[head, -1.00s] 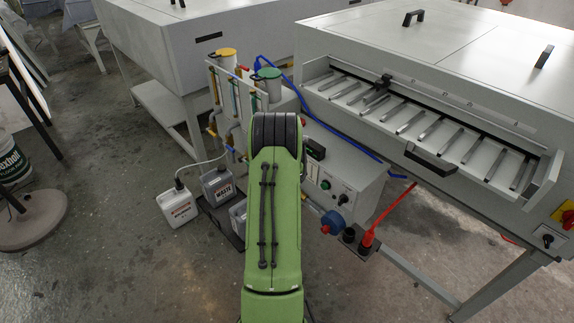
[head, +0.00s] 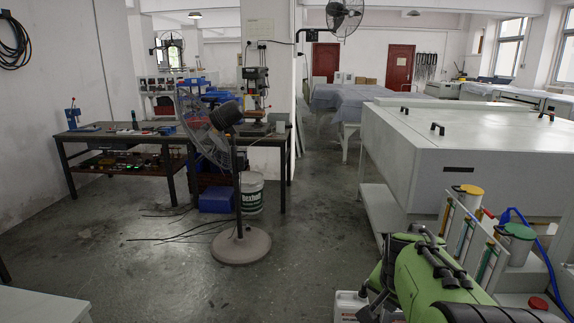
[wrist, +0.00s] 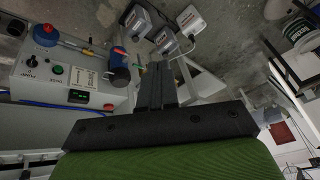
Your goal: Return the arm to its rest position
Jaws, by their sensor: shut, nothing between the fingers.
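My green arm (head: 430,275) shows at the lower right of the head view, in front of the plate processor's side. My gripper (wrist: 157,72) shows in the middle of the wrist view. Its two dark fingers are together with nothing between them. In the wrist view the gripper looks clear of the jugs, but the exact gap cannot be told. In the head view I cannot make out the fingers for certain.
A white jug (wrist: 190,20) stands on the floor. A pedestal fan (head: 240,244) stands left of the arm. Open floor (head: 160,260) lies around it. The large processor (head: 480,150) fills the right.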

